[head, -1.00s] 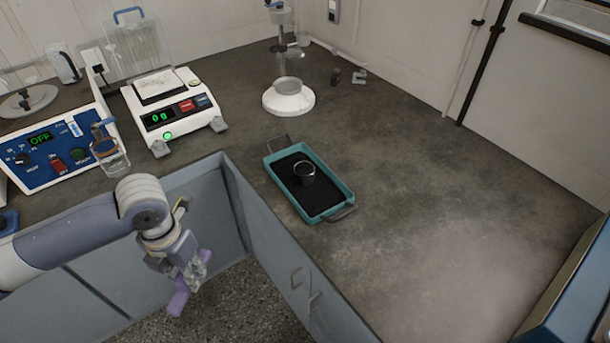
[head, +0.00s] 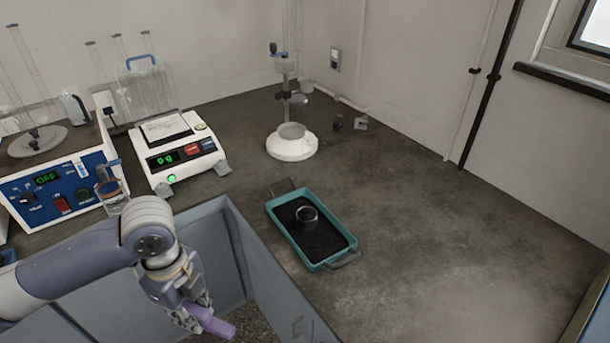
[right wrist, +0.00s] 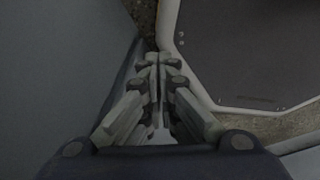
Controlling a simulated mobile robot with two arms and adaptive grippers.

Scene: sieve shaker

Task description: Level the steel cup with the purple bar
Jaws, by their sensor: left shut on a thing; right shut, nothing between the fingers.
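The steel cup (head: 307,217) stands upright in a teal tray (head: 348,240) with a dark lining or fill, on the dark counter. I cannot tell how full the cup is. The purple bar (head: 212,320) is in my left gripper (head: 192,308), which is shut on it, in front of the counter at lower left in the head view. The bar is well apart from the cup and tray. My right gripper (right wrist: 158,65) shows only in the right wrist view, shut and empty, away from the task's objects.
A white balance (head: 180,150) reading 0 g and a blue control box (head: 60,185) stand at the left. A stand with a white round base (head: 292,146) is behind the tray. The counter (head: 440,220) right of the tray is clear.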

